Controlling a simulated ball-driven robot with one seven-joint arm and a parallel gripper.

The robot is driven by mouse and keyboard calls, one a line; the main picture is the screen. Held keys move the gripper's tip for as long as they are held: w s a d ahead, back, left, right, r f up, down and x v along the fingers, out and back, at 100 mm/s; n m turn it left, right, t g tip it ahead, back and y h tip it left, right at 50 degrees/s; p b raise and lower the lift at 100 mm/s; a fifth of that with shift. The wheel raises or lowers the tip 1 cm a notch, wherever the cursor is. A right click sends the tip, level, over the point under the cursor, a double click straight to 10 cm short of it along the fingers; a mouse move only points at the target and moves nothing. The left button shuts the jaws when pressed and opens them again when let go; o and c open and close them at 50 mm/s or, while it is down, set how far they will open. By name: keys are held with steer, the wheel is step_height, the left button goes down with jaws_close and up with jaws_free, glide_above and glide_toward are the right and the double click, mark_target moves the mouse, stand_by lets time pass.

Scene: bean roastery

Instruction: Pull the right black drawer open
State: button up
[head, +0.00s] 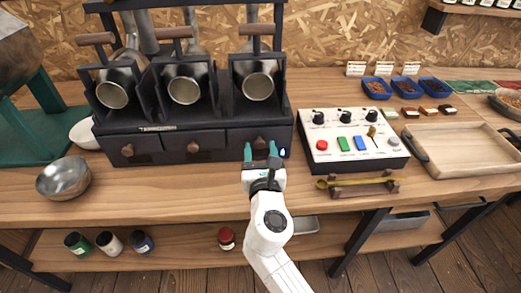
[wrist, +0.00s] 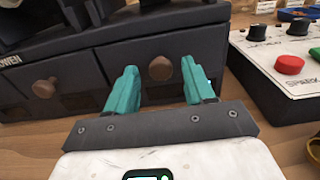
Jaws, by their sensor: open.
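The black roaster unit has several drawers in a row along its base. The right black drawer (head: 233,138) looks shut, flush with the front; in the wrist view its front (wrist: 205,45) carries a round brown wooden knob (wrist: 160,68). My gripper (head: 261,149) is in front of this drawer with its teal fingers pointing at it. In the wrist view my gripper (wrist: 162,82) is open, with one finger to each side of the knob. The knob shows between the fingertips, slightly beyond them; I cannot tell whether they touch it.
The middle drawer's knob (wrist: 46,87) is left of my gripper. A control panel (head: 352,138) stands close on the right, with a brass spoon on a wooden rest (head: 358,184) before it. A metal bowl (head: 63,177) is at far left. The counter front between is clear.

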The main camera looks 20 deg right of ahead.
steer(key=shift+w+d, duration=0.15)
steer(key=shift+w, duration=0.15)
steer(key=shift+c, duration=0.4)
jaws_close()
